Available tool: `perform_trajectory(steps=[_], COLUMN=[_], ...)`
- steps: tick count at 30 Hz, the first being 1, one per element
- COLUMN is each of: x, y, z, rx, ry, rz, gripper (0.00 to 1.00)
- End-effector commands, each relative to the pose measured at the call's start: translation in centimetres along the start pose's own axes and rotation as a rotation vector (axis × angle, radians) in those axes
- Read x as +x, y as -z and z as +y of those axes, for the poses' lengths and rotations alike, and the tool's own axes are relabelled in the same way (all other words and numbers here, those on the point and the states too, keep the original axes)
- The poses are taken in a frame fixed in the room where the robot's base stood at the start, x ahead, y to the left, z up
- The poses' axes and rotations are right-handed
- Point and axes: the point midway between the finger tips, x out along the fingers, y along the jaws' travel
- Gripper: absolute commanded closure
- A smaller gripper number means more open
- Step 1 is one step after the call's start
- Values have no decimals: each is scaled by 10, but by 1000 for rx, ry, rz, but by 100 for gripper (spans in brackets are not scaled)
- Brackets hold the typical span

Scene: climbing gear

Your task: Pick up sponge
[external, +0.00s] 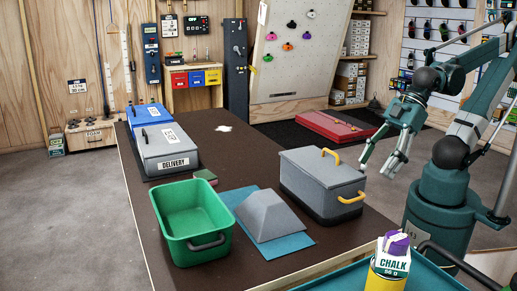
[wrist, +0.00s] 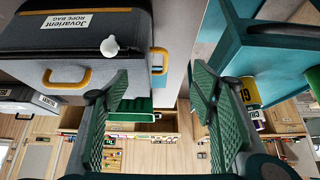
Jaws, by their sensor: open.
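A small block with a green top and reddish-brown side, which looks like the sponge (external: 205,176), lies on the dark table (external: 262,172) in the external view. It sits between the grey delivery box and the green bin (external: 185,208). I cannot make it out in the wrist view. My gripper (external: 381,170) is open and empty, right of the grey lidded box and well away from the sponge. Its two ridged fingers (wrist: 160,90) stand apart in the wrist view.
A grey box with yellow handles (external: 318,178) stands between my gripper and the sponge. A grey pyramid (external: 268,215) sits on a blue sheet (external: 296,243). The delivery box (external: 168,147) and a blue box (external: 148,115) stand at the far left. A chalk container (external: 388,270) is front right.

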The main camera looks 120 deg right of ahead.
Motion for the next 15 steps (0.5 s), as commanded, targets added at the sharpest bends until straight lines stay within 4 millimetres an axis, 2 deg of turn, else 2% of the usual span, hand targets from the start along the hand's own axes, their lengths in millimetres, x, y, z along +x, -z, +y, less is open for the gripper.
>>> perform_trajectory(steps=[8, 15], x=[-2, -4], y=[17, 52], z=[6, 22], rx=[31, 105], ry=[-10, -34], rz=[-13, -43], gripper=[43, 43])
